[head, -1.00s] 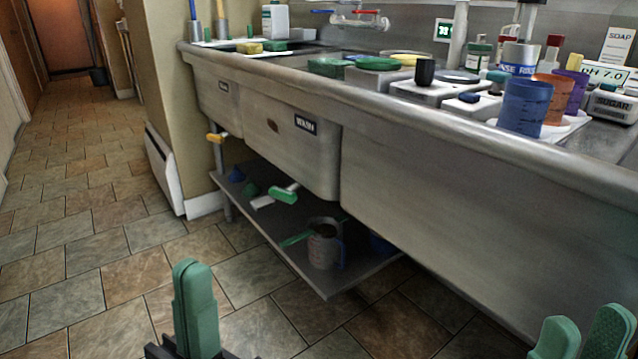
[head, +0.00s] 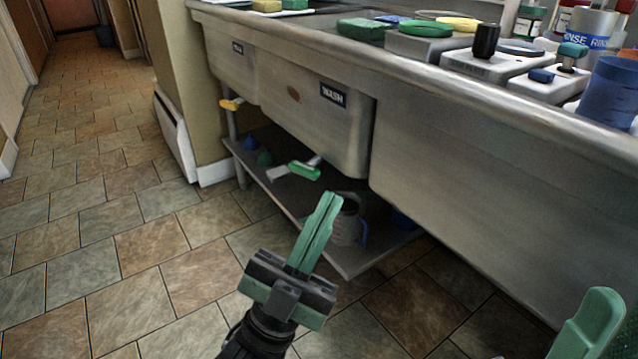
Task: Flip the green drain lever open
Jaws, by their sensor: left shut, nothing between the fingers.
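The green drain lever (head: 304,171) sticks out below the basin labelled WASH, under the sink's front. My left gripper (head: 328,205) is shut and empty, its green fingers pointing up and away towards the sink. In the picture its tips lie a little below and right of the lever; they appear nearer to me and apart from it. The lever's handle is in plain view. My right gripper (head: 597,310) shows only partly at the lower right corner, so its jaw state is unclear.
A yellow lever (head: 231,104) sticks out farther left under the sink. A low shelf (head: 355,262) holds a grey jug (head: 348,228), partly behind my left fingers, and small blue and green items. The steel sink's wall (head: 470,185) fills the right. Tiled floor is clear at left.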

